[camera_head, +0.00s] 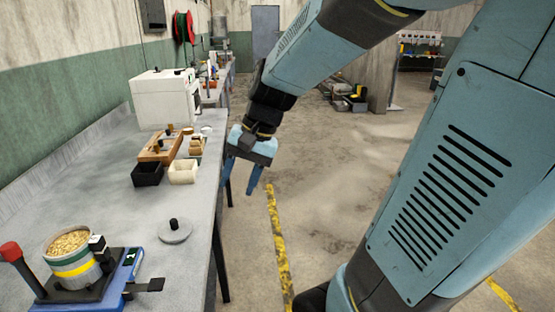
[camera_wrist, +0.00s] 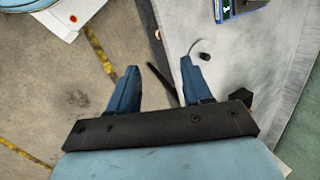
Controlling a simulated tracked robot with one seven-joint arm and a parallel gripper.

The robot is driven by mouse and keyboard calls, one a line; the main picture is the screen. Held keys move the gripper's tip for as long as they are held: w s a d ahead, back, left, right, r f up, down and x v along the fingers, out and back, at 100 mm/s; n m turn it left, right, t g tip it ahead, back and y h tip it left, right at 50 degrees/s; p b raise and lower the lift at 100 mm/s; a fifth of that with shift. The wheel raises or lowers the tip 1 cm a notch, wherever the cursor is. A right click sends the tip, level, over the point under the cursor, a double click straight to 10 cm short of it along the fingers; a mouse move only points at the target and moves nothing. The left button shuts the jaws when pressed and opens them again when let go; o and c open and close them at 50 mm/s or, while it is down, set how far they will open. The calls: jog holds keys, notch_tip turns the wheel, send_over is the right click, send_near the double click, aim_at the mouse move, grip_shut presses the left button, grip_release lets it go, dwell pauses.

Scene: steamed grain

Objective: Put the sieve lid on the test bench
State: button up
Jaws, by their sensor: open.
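The sieve lid, a flat grey disc (camera_head: 174,237) with a black knob, lies on the grey test bench (camera_head: 112,205) close to its right edge. The lid also shows in the wrist view (camera_wrist: 203,46), by the tip of the right finger and partly covered by it. My gripper (camera_head: 242,177) is open and empty. In the head view it hangs beyond the lid, beside the bench's right edge. In the wrist view its two blue fingertips (camera_wrist: 158,66) are wide apart, and the bench edge runs between them.
A blue device (camera_head: 120,277) with a grain-filled sieve cup (camera_head: 72,262) stands at the near left. Black (camera_head: 147,174) and cream (camera_head: 183,172) boxes, a wooden block (camera_head: 158,149) and a white machine (camera_head: 160,100) stand farther back. Bench around the lid is clear.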

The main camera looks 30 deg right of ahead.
jog(key=s+d+r+n+t+h, duration=0.4)
jog(key=s+d+r+n, duration=0.1)
jog(key=s+r, duration=0.1)
jog(key=shift+s+d+r+t, duration=0.25)
jog(key=shift+s+d+t, duration=0.05)
jog(key=shift+s, duration=0.2)
jog(key=shift+a, duration=0.1)
